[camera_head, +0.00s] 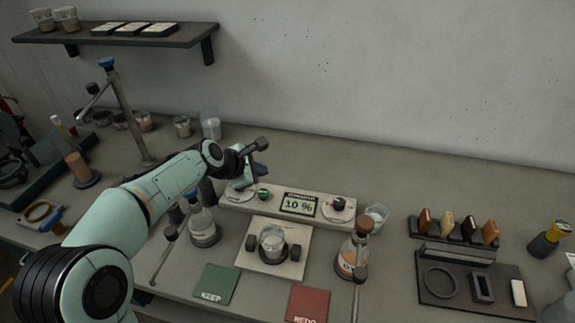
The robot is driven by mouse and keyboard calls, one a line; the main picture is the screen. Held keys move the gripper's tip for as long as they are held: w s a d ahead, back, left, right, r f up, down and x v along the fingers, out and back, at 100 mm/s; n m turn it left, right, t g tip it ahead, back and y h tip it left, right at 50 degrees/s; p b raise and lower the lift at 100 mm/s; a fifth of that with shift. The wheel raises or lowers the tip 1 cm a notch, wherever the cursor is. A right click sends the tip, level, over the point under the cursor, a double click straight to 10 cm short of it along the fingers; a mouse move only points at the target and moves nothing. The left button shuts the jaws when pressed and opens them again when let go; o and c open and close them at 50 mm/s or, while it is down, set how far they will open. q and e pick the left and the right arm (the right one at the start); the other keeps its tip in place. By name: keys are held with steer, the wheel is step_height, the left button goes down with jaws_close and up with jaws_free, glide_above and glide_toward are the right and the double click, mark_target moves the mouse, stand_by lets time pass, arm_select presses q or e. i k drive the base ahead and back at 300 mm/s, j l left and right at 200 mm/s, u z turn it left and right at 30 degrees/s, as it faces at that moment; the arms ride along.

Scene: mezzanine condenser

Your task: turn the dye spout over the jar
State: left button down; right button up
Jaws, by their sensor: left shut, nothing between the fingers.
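A clear glass jar (272,243) stands upright on a pale square plate (262,267), between two dark blocks. Behind it is a pale console (230,200) with a display reading 10 %, a green knob (263,194) and a dark knob (339,203). My left gripper (250,156) is above the console's left end, behind and left of the jar. It is shut and empty; a blue part (262,171) shows close by it, and I cannot tell whether they touch. I cannot clearly single out the dye spout. My right gripper is not in view.
A flask (203,228) stands left of the jar, an orange-labelled bottle (347,257) right of it. Green KEEP (215,283) and red REDO (308,303) mats lie in front. A tall blue-topped stand (128,115) rises behind my arm.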

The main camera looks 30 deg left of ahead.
mark_target(359, 276)
steer(key=k+l, duration=0.75)
steer(key=l, duration=0.25)
steer(key=k+l, duration=0.4)
